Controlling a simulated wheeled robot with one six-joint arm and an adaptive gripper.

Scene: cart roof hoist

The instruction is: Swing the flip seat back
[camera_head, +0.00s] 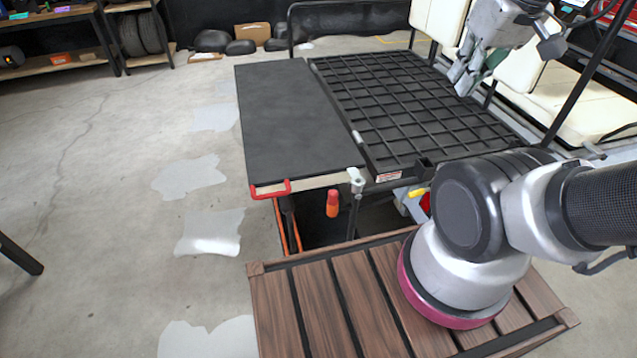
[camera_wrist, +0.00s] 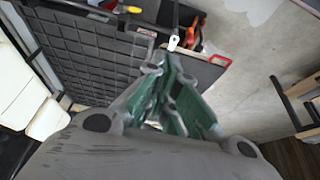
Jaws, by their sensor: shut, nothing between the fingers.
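The cart's black grid panel (camera_head: 410,105), which looks like the underside of the flip seat, lies flat beside a plain black board (camera_head: 290,120). I cannot tell for sure that this panel is the flip seat. Cream seat cushions (camera_head: 560,100) and a cream backrest (camera_head: 437,20) are at the panel's far right side. My gripper (camera_head: 461,80) is shut and empty, pointing down over the panel's right edge near the cushions. In the wrist view its green-padded fingers (camera_wrist: 160,65) are in the middle, with the grid panel (camera_wrist: 85,50) to the left and beyond.
A wooden slatted surface (camera_head: 335,300) is in front, below my arm. A black rail (camera_head: 340,5) stands behind the panel. Shelving (camera_head: 60,45) is at the far left. The concrete floor (camera_head: 110,200) on the left is mostly clear.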

